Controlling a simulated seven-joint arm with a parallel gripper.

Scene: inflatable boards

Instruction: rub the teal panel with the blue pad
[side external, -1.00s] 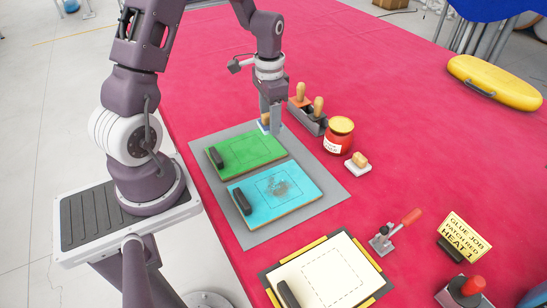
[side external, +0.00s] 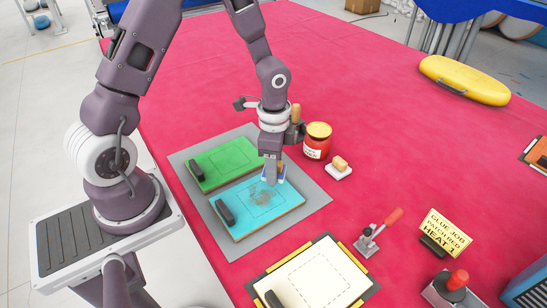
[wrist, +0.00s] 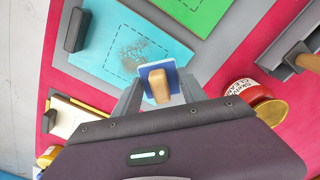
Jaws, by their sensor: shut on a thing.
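The teal panel (side external: 250,220) lies on a grey mat with a dark smudge (side external: 260,194) inside its dashed square. It also shows in the wrist view (wrist: 98,50), smudge included. My gripper (side external: 272,174) points down over the panel's far right edge. It is shut on the wooden handle (wrist: 160,90) of the blue pad (wrist: 153,68). The pad shows low between the fingers in the side view (side external: 280,179), beside the smudge. I cannot tell whether it touches the panel.
A green panel (side external: 222,165) lies beyond the teal one on the grey mat (side external: 312,205). A red jar (side external: 316,146) and a wooden-handled white pad (side external: 339,170) stand to the right. A white panel (side external: 318,280), toggle clamp (side external: 370,240) and yellow sign (side external: 446,232) are nearer. A rack is partly hidden behind my gripper.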

